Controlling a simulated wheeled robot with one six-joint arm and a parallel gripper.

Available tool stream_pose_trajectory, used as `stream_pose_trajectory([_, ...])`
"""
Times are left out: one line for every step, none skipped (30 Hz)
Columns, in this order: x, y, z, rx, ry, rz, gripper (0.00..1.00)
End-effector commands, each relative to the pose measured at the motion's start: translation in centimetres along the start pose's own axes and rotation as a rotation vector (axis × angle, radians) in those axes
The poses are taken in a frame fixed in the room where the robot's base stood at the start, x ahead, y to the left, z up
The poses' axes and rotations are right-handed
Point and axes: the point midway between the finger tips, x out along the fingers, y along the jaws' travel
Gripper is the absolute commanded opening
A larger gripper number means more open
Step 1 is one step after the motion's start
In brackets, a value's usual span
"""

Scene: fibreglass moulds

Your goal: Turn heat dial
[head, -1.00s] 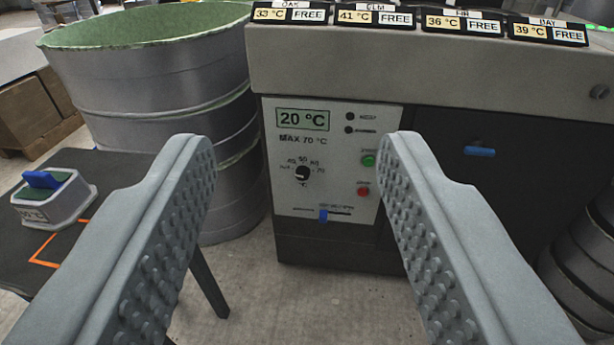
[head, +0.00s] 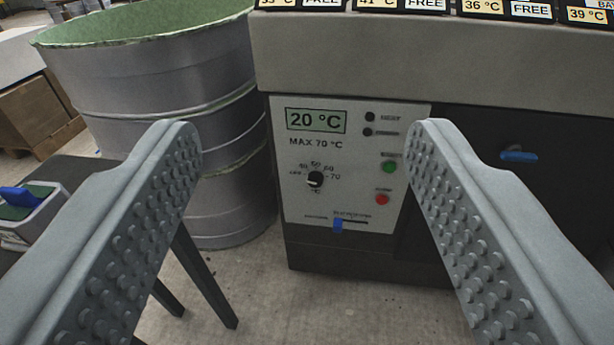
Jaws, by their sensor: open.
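The heat dial (head: 315,179) is a small black knob with a white mark on a white control panel (head: 290,207). A temperature scale is printed around it, with 70 at the right and what looks like OFF at the left. The mark seems to point left, but it is small. The display (head: 316,121) above reads 20 °C, with MAX 70 °C printed below it. My gripper (head: 304,132) is open and empty. Its two studded fingers stand wide apart, with the panel seen between them. The dial is farther off and untouched.
A green button (head: 389,167), a red button (head: 382,199) and a blue slider (head: 338,225) sit near the dial. A large metal drum (head: 160,75) stands left of the panel. A dark table (head: 168,297) is at lower left. A blue handle (head: 518,156) is at right.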

Motion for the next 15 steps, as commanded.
stream_pose_trajectory([1.6, -0.1, 0.8, 0.005, -0.006, -0.001, 0.6])
stream_pose_trajectory([2.5, -0.1, 1.1, 0.008, -0.004, -0.002, 0.6])
stream_pose_trajectory([3.5, -0.2, 1.6, 0.012, -0.003, -0.002, 0.6])
stream_pose_trajectory([4.4, -0.2, 2.0, 0.015, -0.003, -0.002, 0.6])
stream_pose_trajectory([5.2, -0.2, 2.4, 0.017, -0.002, -0.002, 0.6])
stream_pose_trajectory([6.2, -0.3, 3.0, 0.021, -0.001, -0.002, 0.6])
stream_pose_trajectory([7.0, -0.3, 3.4, 0.024, -0.001, -0.002, 0.6])
stream_pose_trajectory([7.8, -0.4, 3.8, 0.027, 0.001, -0.001, 0.6])
stream_pose_trajectory([8.8, -0.4, 4.4, 0.03, 0.002, 0.0, 0.6])
stream_pose_trajectory([9.5, -0.5, 4.9, 0.033, 0.002, 0.0, 0.6])
stream_pose_trajectory([10.2, -0.5, 5.4, 0.035, 0.004, 0.001, 0.6])
stream_pose_trajectory([11.2, -0.6, 6.1, 0.037, 0.004, 0.002, 0.6])
stream_pose_trajectory([11.9, -0.6, 6.6, 0.039, 0.004, 0.003, 0.6])
stream_pose_trajectory([12.6, -0.6, 7.1, 0.042, 0.006, 0.005, 0.6])
stream_pose_trajectory([13.6, -0.7, 7.9, 0.045, 0.006, 0.007, 0.6])
